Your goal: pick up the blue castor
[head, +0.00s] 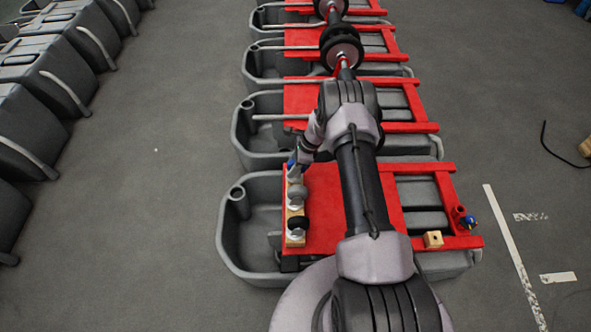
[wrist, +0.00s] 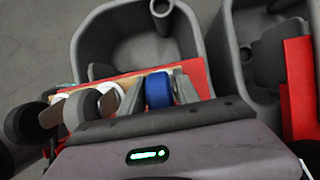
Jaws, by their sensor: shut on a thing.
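The blue castor (wrist: 159,90) is between the two fingers of my gripper (wrist: 160,88) in the wrist view. My gripper is shut on it. In the head view a small blue part of the castor (head: 292,160) shows at my gripper (head: 294,168), at the far end of a wooden strip. My wrist hides the lower part of the castor in the wrist view, so I cannot tell whether it is clear of the strip.
The wooden strip (head: 290,237) lies on the nearest red-framed grey tank (head: 228,235), with a grey castor (head: 297,191) and a black castor (head: 299,223) on it. A wooden block (head: 433,239) sits on the red frame at right.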

